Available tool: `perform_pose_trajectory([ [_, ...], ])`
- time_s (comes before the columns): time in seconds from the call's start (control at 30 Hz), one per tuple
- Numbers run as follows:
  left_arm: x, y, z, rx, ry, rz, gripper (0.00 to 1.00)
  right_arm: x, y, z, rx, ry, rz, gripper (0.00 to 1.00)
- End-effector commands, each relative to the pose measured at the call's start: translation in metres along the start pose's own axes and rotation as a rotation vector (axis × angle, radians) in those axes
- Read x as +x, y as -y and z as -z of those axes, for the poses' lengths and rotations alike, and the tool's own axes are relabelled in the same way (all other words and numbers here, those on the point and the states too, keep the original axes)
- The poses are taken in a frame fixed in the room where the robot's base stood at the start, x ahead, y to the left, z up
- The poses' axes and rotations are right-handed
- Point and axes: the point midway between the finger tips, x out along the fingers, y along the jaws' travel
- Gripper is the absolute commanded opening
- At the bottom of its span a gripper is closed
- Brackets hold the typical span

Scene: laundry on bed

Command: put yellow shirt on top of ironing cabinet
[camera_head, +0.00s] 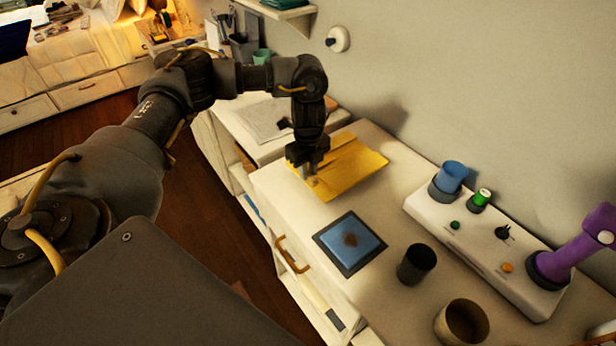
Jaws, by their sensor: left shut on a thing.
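The yellow shirt (350,172) is a flat folded piece at the far end of the white cabinet top (290,218). My left gripper (312,178) points down at the shirt's left edge and is shut on it. The shirt lies at or very close to the cabinet surface; I cannot tell whether all of it rests there. The gripper covers part of the shirt's left side. My right gripper is not in view.
On the cabinet are a blue square pad (349,243), a dark cup (416,264), a brownish cup (462,323) and a white panel (470,245) with knobs and a purple arm (575,255). A lower white surface with papers (262,118) adjoins behind.

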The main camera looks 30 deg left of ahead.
Motion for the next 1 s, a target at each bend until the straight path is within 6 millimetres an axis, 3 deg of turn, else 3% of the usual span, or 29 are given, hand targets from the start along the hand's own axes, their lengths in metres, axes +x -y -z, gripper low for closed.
perform_pose_trajectory([
  [0.17,0.003,0.001,-0.003,-0.002,0.000,0.001,0.00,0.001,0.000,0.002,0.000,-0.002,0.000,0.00],
  [0.43,0.035,0.001,-0.006,-0.001,-0.002,-0.002,0.00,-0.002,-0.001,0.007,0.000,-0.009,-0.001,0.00],
  [0.8,0.039,0.001,-0.006,-0.001,0.000,0.000,0.00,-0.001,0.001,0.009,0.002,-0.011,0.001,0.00],
  [0.83,0.039,0.001,-0.006,-0.001,0.000,0.000,0.22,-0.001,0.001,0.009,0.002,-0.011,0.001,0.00],
  [1.0,0.038,0.001,-0.006,0.000,0.000,0.000,0.41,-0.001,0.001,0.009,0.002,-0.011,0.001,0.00],
])
